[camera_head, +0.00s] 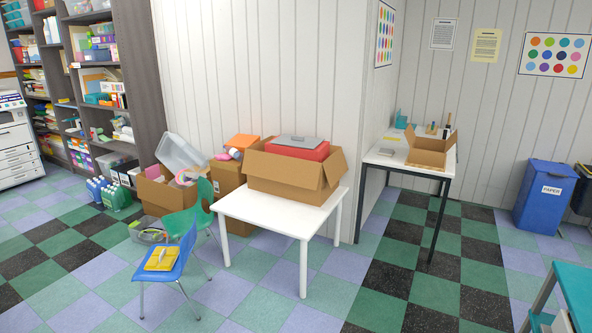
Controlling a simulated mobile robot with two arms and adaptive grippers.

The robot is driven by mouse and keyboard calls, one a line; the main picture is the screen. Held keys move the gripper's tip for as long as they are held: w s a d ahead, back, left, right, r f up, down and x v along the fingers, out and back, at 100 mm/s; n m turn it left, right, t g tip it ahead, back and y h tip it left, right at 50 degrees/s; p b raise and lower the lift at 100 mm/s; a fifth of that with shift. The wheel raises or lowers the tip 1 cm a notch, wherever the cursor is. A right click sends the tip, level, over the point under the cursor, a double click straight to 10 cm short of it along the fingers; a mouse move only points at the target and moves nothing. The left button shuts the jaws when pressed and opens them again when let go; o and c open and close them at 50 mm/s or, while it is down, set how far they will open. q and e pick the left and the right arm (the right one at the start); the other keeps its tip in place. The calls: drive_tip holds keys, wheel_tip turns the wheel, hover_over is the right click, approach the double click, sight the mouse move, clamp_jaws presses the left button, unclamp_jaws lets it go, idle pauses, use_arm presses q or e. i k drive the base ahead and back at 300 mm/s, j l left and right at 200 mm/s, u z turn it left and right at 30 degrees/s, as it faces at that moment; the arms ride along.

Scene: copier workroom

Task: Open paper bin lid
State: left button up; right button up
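The paper bin (541,203) is a blue bin with a white label reading "PAPER". It stands on the floor against the back wall at the far right of the head view. Its blue lid (553,169) lies closed on top, as far as I can tell at this distance. Neither of my grippers shows in this view.
A dark bin (583,192) stands right of the paper bin, cut off by the picture edge. A teal table (575,290) is at the lower right. A white table (280,213) with a cardboard box and a narrow table (384,158) stand left. Checkered floor (475,240) before the bin is clear.

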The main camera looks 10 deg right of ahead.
sight(560, 169)
drive_tip(key=i+l+z, duration=0.15)
drive_tip(key=i+z, duration=0.65)
drive_tip(key=i, duration=0.2)
drive_tip(key=i+j+z, duration=0.15)
drive_tip(key=i+z, duration=0.4)
drive_tip(key=i, duration=0.4)
drive_tip(key=i+z, duration=0.15)
drive_tip(key=i, duration=0.45)
drive_tip(key=i+j+z, duration=0.15)
drive_tip(key=i, duration=0.4)
drive_tip(key=i+j+z, duration=0.2)
drive_tip(key=i, duration=0.35)
drive_tip(key=i+l+z, duration=0.15)
drive_tip(key=i+z, duration=0.2)
drive_tip(key=i, duration=0.75)
drive_tip(key=i+l+u, duration=0.25)
drive_tip(key=i+u, duration=0.15)
drive_tip(key=i+l+u, duration=0.75)
drive_tip(key=k+l, duration=0.1)
